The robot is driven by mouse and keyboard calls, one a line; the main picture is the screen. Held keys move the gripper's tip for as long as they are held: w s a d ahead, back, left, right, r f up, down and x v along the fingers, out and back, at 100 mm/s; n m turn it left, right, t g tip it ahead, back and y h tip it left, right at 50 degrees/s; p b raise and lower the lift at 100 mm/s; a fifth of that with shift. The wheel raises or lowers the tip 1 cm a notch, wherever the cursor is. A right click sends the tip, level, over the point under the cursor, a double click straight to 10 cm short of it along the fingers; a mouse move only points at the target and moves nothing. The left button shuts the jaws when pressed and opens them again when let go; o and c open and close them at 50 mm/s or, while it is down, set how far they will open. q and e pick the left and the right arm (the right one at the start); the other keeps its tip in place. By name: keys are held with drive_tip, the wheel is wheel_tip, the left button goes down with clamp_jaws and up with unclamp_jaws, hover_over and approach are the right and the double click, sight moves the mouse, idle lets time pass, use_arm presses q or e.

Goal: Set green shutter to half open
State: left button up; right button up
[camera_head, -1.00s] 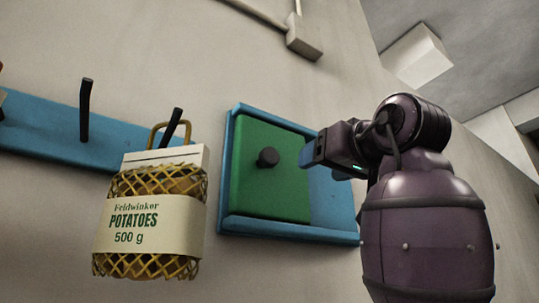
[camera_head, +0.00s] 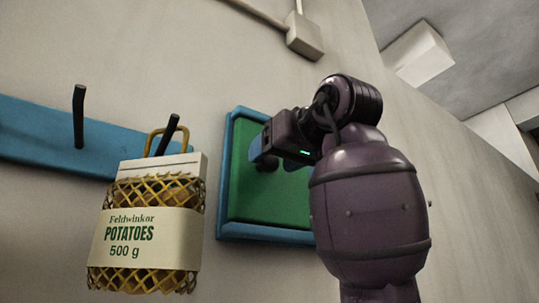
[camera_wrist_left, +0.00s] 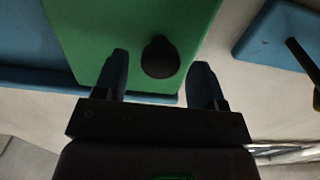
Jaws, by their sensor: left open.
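The green shutter (camera_head: 247,195) is a flat panel in a blue frame (camera_head: 262,234) on the wall. In the head view my left gripper (camera_head: 272,156) is in front of it and my arm hides the frame's right part. The shutter's dark round knob (camera_head: 266,166) shows partly between the fingers. In the left wrist view the green shutter (camera_wrist_left: 100,25) fills the upper middle, and the knob (camera_wrist_left: 160,57) stands between the two open fingers of my left gripper (camera_wrist_left: 160,75), with a gap on each side. My right gripper is not in view.
A blue rack (camera_head: 50,140) with dark pegs is on the wall to the left. A netted potato sack (camera_head: 145,235) hangs from one peg, close to the left of the frame. A grey box (camera_head: 304,36) with a pipe is on the wall above.

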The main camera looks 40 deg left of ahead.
use_arm(q)
drive_tip(key=shift+x, duration=1.1)
drive_tip(key=shift+c, duration=0.5)
clamp_jaws()
